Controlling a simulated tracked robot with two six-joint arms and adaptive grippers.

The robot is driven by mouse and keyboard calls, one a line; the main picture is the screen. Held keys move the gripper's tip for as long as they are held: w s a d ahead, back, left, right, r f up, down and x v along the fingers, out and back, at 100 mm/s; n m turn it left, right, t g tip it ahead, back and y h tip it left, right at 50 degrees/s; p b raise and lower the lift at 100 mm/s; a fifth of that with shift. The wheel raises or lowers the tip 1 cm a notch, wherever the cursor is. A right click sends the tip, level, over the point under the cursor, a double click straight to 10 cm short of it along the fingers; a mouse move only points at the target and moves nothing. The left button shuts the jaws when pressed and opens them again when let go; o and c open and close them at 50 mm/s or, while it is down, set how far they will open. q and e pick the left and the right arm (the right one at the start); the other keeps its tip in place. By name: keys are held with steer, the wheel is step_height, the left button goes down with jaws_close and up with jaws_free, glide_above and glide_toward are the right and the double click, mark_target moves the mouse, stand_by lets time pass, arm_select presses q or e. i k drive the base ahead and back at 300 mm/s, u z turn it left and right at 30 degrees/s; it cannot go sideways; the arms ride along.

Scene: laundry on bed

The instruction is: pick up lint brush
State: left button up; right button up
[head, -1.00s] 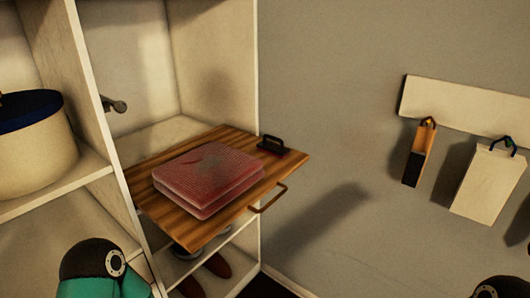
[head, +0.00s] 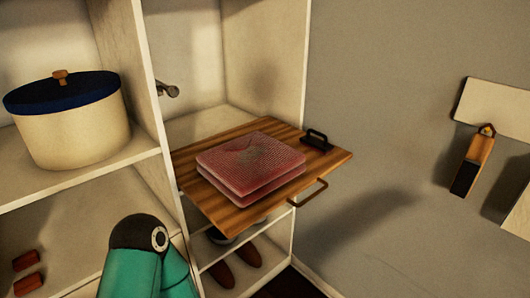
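A brush with an orange-brown wooden body and a black lower part (head: 473,164), which looks like the lint brush, hangs by a loop from a pale rail (head: 500,110) on the wall at the right. Its lower end hangs free against the grey wall. Neither of my grippers is in view. Only a teal and black link of my arm shows at the lower left, far from the brush.
A wooden board (head: 225,205) juts from the shelf unit, holding folded red cloth (head: 250,160) and a small black handled object (head: 317,140). A lidded cream pot (head: 72,125) stands on the left shelf. Brown shoes (head: 233,262) sit below. The wall between board and brush is clear.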

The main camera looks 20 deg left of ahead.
mark_target(323, 147)
steer(key=u, duration=1.55)
steer(key=i, duration=0.1)
steer(key=z, duration=3.2)
steer(key=k, duration=1.25)
steer(key=u, duration=0.7)
steer(key=i, duration=1)
steer(key=u, duration=0.05)
